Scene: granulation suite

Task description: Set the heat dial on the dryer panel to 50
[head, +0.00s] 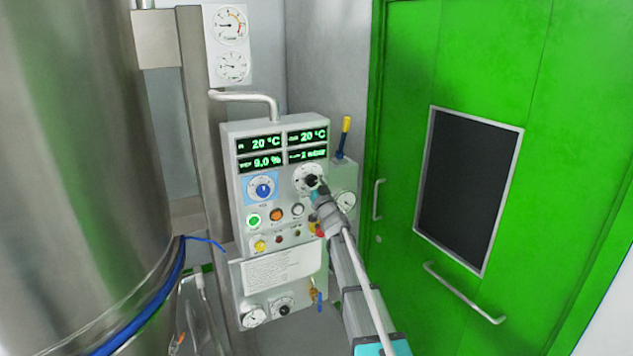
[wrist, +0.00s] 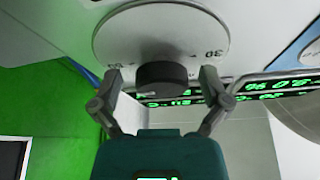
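The dryer panel (head: 240,215) is a pale grey box in the head view. A white round dial plate (head: 301,170) with a black knob (head: 312,180) sits at its upper right, and my gripper (head: 317,189) is right at it, partly covering it. In the wrist view the black knob (wrist: 162,72) stands out from the white scale plate (wrist: 160,20), seen upside down, with a 30 readable near the right finger. My gripper (wrist: 159,80) is open, one finger on each side of the knob, with gaps showing on both sides. The pointer's setting is not clear.
A blue-plated knob (head: 262,189) is to the left on the panel. Coloured buttons (head: 276,214) sit just below. Green displays (head: 308,136) above read 20 °C, 20 °C, 9.0 % and 1 mbar. A steel vessel (head: 80,150) stands left, a green door (head: 560,120) right.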

